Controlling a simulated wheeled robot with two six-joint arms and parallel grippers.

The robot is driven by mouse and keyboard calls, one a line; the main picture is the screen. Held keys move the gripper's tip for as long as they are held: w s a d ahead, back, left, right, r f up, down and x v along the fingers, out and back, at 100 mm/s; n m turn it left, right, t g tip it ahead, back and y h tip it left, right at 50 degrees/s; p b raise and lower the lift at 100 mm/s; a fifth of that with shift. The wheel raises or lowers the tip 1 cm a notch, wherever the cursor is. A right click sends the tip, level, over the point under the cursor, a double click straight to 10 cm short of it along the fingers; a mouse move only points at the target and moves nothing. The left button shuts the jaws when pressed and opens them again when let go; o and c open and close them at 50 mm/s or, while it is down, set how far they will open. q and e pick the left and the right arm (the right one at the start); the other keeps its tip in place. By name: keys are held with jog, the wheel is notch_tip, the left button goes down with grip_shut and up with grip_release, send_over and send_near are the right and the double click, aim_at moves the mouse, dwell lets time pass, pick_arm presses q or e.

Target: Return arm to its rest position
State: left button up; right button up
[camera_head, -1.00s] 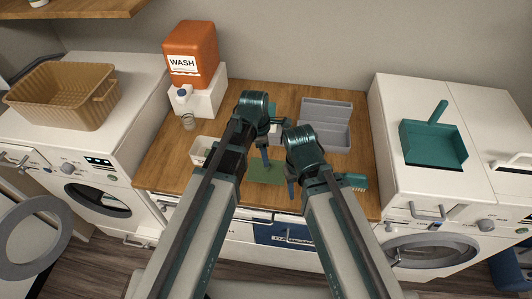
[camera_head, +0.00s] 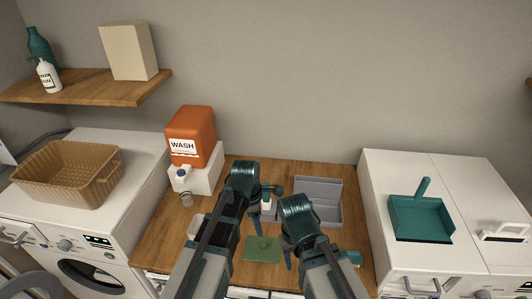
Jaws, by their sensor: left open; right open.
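My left arm reaches over the wooden counter (camera_head: 165,240) from the bottom of the head view. Its gripper (camera_head: 259,243) points down above the green mat (camera_head: 262,256), with the jaws apart and nothing seen between them. My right arm is beside it, and its gripper (camera_head: 288,258) hangs down just right of the mat, largely hidden behind its own wrist. I see nothing held in it.
A grey divided tray (camera_head: 325,188) stands behind my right arm. An orange WASH container (camera_head: 190,137) stands on a white block at the left. A wicker basket (camera_head: 65,178) and a teal dustpan (camera_head: 420,218) lie on the side machines. A wooden shelf (camera_head: 90,92) overhangs the upper left.

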pick_arm(q)
jog(key=s+a+m+y, duration=0.1)
jog(key=s+a+m, duration=0.3)
jog(key=m, duration=0.6)
jog(key=s+a+m, duration=0.3)
jog(key=a+m, duration=0.4)
jog(key=m, duration=0.3)
pick_arm(e)
notch_tip(320, 180, down, 8)
jog(key=b, duration=0.7)
jog(key=shift+r+b, duration=0.1)
jog(key=shift+b, duration=0.25)
pick_arm(q)
jog(key=s+d+f+m, duration=0.2)
jog(key=s+d+f, duration=0.1)
jog(key=d+f, duration=0.1)
jog(key=s+d+f+m+y, duration=0.1)
jog(key=s+d+f+m, duration=0.1)
jog(key=d, duration=0.5)
jog(key=shift+s+d+f+y, duration=0.15)
jog(key=shift+s+f+y, duration=0.2)
jog(key=shift+f, duration=0.5)
